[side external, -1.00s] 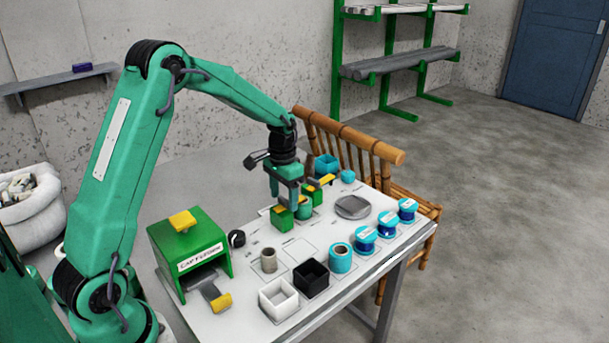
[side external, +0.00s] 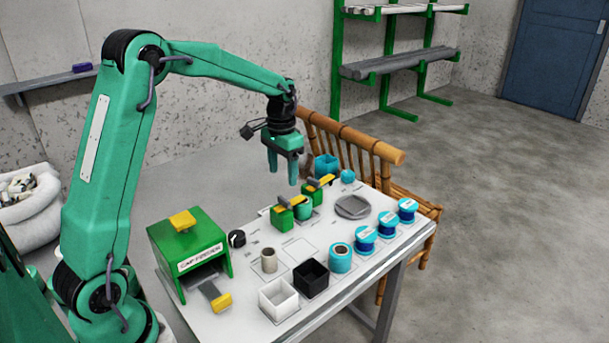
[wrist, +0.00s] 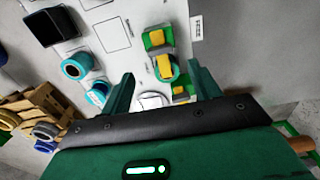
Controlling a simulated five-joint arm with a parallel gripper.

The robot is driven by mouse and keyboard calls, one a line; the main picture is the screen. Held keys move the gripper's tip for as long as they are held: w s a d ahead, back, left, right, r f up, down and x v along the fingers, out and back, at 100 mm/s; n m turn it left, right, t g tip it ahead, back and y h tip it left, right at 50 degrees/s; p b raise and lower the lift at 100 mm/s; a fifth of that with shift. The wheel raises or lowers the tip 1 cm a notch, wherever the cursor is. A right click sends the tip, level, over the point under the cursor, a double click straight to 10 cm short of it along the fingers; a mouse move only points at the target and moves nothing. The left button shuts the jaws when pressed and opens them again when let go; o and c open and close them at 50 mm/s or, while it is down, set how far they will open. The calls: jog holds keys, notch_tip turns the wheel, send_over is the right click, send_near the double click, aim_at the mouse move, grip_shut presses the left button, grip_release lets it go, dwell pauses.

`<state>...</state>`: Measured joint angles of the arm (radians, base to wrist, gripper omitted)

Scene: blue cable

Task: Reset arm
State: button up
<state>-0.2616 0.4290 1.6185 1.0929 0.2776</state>
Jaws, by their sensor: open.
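My green arm stands at the left in the side external view. My gripper (side external: 282,172) is open and empty, with its two fingers pointing down in the air above the back of the white table. Below it, apart from the fingers, sits a green fixture with yellow levers (side external: 283,219) that has a teal cylinder (side external: 304,208) in it. In the wrist view the two fingers of my gripper (wrist: 160,90) stand wide apart. The fixture (wrist: 155,40) and the teal cylinder (wrist: 165,69) show beyond and between them.
On the table stand a green cap feeder (side external: 190,247), a white box (side external: 278,299), a black box (side external: 311,277), a teal spool (side external: 340,257), several blue spools (side external: 387,224) and a grey disc (side external: 352,206). A bamboo chair (side external: 350,140) stands behind. The air around my gripper is free.

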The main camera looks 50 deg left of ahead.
dwell(0.3)
jog(key=s+d+r+t, duration=0.3)
jog(key=s+d+r, duration=0.5)
jog(key=s+r, duration=0.25)
jog(key=s+d+f+t, duration=0.1)
jog(key=s+d, duration=0.3)
jog(key=s, duration=0.9)
jog(key=shift+s+d+t, duration=0.25)
jog(key=shift+s+t, duration=0.15)
jog(key=shift+t, duration=0.4)
jog(key=shift+f, duration=0.1)
jog(key=shift+c, duration=0.4)
